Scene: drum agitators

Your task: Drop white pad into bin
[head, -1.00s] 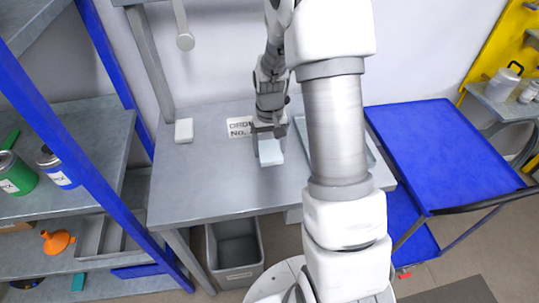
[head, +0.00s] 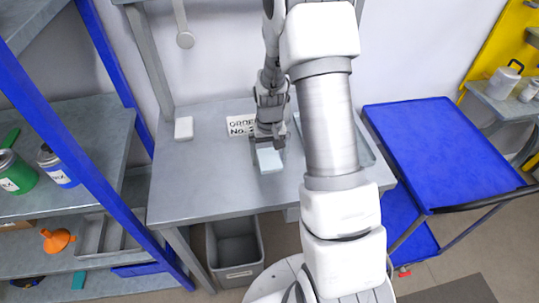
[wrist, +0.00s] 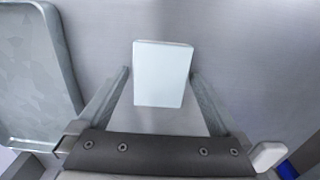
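My gripper (head: 269,146) is over the middle of the grey table. A pale blue-white pad (head: 271,161) is between its fingertips. In the wrist view the pad (wrist: 162,75) fills nearly all the gap between the fingers, which look closed on its long sides. I cannot tell whether it touches the tabletop. A second, whiter pad (head: 184,128) lies at the back left of the table. It also shows at the lower right of the wrist view (wrist: 268,156). The grey bin (head: 235,248) stands on the floor under the table's front edge, and looks empty.
A grey tray (head: 366,150) lies on the table's right side, partly behind my arm. An order card (head: 240,125) is at the back. A blue cart (head: 440,150) stands at the right, and shelves with cans (head: 15,172) at the left. The table's left front is clear.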

